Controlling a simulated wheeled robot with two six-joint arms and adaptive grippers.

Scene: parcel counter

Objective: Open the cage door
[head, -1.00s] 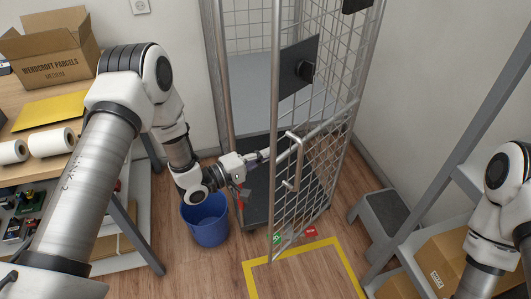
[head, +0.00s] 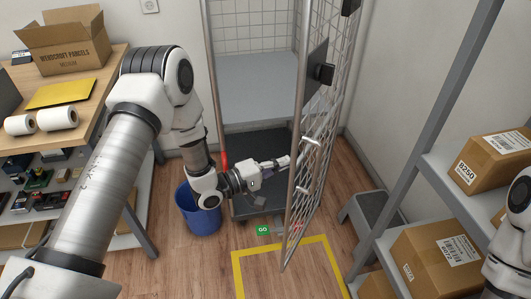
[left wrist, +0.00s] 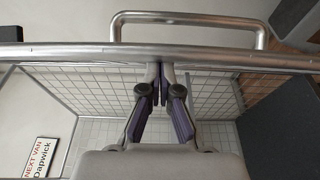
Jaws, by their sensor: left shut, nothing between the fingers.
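The cage door (head: 318,140) is a wire-mesh panel in a metal frame. In the head view it stands ajar, swung out from the cage and seen nearly edge-on. Its looped handle (head: 313,170) is on the outer face; in the left wrist view the handle (left wrist: 190,17) lies beyond the door's frame bar (left wrist: 70,55). My left gripper (head: 287,161) is on the inner side of the door, close to its free edge. Its fingers (left wrist: 160,82) are shut and empty, with tips at the frame bar; contact is unclear. My right gripper is out of view; only its arm shows.
The cage's grey shelf (head: 258,88) is empty. A blue bucket (head: 197,210) stands left of the cage, a grey step stool (head: 372,218) right of the door. Shelving with cartons (head: 435,255) stands at right. Yellow tape (head: 285,247) marks mostly clear floor.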

